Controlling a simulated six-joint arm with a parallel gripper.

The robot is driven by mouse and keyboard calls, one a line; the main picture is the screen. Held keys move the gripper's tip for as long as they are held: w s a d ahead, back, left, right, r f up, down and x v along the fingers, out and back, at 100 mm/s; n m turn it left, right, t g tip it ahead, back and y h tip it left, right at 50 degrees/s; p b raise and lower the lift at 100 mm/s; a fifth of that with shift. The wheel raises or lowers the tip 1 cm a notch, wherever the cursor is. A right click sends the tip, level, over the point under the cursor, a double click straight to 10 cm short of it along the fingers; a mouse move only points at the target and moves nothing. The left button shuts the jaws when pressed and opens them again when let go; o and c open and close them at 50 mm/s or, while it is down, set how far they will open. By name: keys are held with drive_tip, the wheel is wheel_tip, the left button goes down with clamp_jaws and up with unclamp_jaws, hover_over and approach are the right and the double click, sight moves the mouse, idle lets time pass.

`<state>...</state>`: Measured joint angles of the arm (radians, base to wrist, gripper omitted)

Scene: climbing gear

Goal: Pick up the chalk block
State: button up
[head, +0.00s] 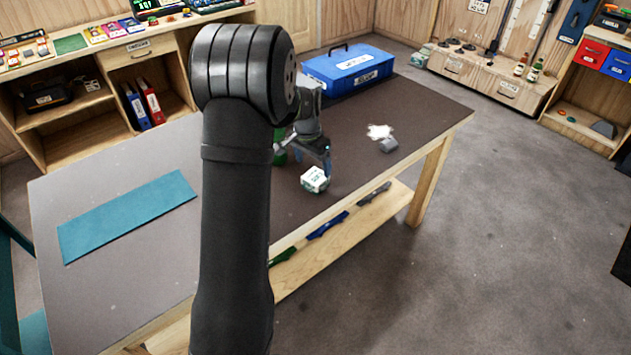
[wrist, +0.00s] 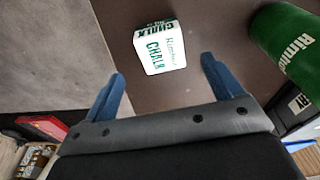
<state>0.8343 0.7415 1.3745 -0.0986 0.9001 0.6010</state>
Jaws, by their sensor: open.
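The chalk block (head: 314,179) is a small white block with green lettering, resting on the dark work table near its front edge. My gripper (head: 321,152) is just above and behind the block in the head view. In the wrist view my gripper (wrist: 164,68) shows two blue fingers spread wide with nothing between them. The fingers appear apart from the block. My arm hides part of the table in the head view.
A green cylinder (wrist: 288,42) with white lettering stands close on the right in the wrist view. A blue toolbox (head: 348,70) is at the table's back. A grey block (head: 388,146) and white patch (head: 379,131) lie to the right. A teal mat (head: 128,215) lies left.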

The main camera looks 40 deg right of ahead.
sight(315, 176)
drive_tip(key=f, duration=0.2)
drive_tip(key=d+f, duration=0.1)
drive_tip(key=f, duration=0.4)
drive_tip(key=shift+w+d+f, duration=0.2)
drive_tip(key=shift+f, duration=0.05)
drive_tip(key=c, duration=1.1)
